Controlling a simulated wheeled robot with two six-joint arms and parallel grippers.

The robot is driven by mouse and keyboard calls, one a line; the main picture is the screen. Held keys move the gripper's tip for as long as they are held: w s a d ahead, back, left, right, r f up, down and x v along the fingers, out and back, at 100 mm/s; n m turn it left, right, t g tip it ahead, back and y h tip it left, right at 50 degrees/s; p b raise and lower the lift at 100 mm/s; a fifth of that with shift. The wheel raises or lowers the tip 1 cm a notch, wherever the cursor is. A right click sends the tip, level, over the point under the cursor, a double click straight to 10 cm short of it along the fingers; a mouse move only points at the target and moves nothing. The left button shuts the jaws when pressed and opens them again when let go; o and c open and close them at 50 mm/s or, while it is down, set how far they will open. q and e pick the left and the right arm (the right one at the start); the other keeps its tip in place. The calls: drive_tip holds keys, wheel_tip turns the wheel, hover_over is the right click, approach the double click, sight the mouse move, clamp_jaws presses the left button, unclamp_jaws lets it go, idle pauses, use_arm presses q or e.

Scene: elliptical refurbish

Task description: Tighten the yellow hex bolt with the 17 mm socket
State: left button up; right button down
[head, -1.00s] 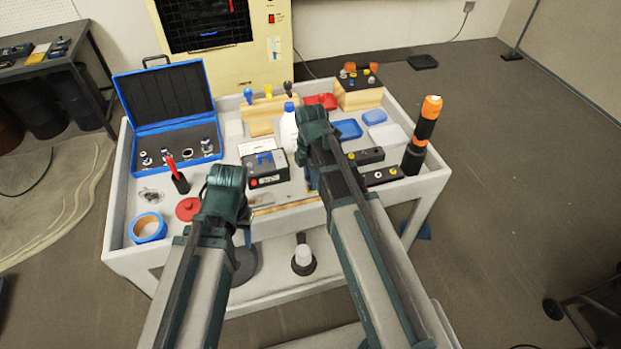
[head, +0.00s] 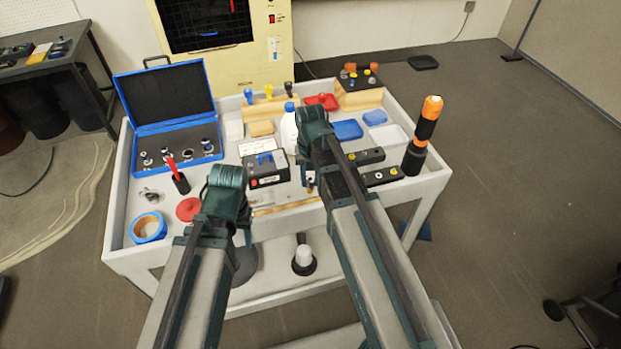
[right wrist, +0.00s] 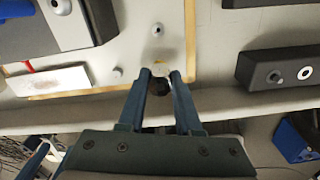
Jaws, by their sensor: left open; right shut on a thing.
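My right gripper (right wrist: 160,78) is shut on a small dark round piece (right wrist: 160,88), seen nearly end-on in the right wrist view; I cannot tell whether it is the 17 mm socket. A faint yellowish spot (right wrist: 162,62) shows on the pale plate just beyond the fingertips; I cannot tell whether it is the yellow hex bolt. In the head view my right arm mostly hides that gripper. My left gripper (head: 243,235) is open near the cart's front edge, its fingers mostly hidden by the wrist. Several sockets (head: 205,147) stand in the open blue case (head: 165,134).
A black box (head: 266,178) lies between my arms. Dark blocks (head: 366,156) and an orange-and-black bottle-like tool (head: 424,135) stand at right. Blue tape (head: 148,228), a red disc (head: 188,208) and a red-handled tool (head: 178,174) lie at left. A white bottle (head: 289,128) stands behind.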

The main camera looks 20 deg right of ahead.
drive_tip(key=shift+f+b, duration=0.75)
idle(2.0)
idle(0.3)
